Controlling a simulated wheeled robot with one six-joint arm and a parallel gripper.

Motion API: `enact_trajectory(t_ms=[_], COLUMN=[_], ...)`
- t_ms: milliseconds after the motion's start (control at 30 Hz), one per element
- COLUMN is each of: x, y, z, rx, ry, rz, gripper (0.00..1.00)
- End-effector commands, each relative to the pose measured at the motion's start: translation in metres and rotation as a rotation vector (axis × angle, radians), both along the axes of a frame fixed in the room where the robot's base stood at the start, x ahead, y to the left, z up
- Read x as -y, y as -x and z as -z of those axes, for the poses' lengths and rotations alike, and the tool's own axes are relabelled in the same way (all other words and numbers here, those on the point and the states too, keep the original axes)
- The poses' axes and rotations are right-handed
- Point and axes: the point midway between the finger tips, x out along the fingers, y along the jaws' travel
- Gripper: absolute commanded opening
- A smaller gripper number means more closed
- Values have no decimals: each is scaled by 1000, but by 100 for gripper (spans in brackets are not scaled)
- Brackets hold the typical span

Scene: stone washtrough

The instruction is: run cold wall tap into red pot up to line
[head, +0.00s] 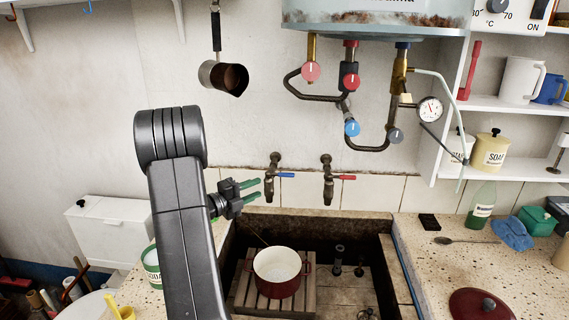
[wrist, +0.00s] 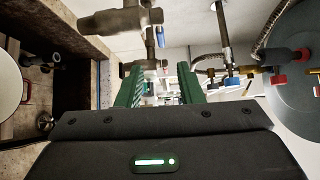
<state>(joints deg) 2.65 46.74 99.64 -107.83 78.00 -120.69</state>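The cold wall tap (head: 270,188), with a blue lever (head: 286,175) pointing right, is on the wall above the stone trough. No water stream shows below it. The red pot (head: 279,280), white inside, stands upright on a slatted wooden stand (head: 243,293) in the trough, below the taps. Its inside bottom looks pale grey; I cannot make out a fill line or water level. My gripper (head: 259,188) has its green fingers apart and empty, just left of the cold tap. In the wrist view the fingers (wrist: 160,88) are also apart. The pot's edge (wrist: 8,90) shows at left.
A red-lever tap (head: 327,186) is right of the cold tap. A heater (head: 375,18) with pipes and valves hangs above. A saucepan (head: 222,77) hangs at upper left. Shelves (head: 510,103) stand at right. A dark red lid (head: 480,306) lies on the right counter.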

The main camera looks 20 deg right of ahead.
Motion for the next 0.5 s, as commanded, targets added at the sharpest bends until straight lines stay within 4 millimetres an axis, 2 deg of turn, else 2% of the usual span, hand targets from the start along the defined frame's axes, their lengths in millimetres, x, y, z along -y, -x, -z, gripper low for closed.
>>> enact_trajectory(t_ms=[133, 233, 500], x=[7, 20, 76], y=[-6, -10, -28], z=[-1, -1, -2], rx=[-19, -19, -17], ry=[17, 16, 14], rz=[-8, -6, -4], gripper=[34, 34, 34])
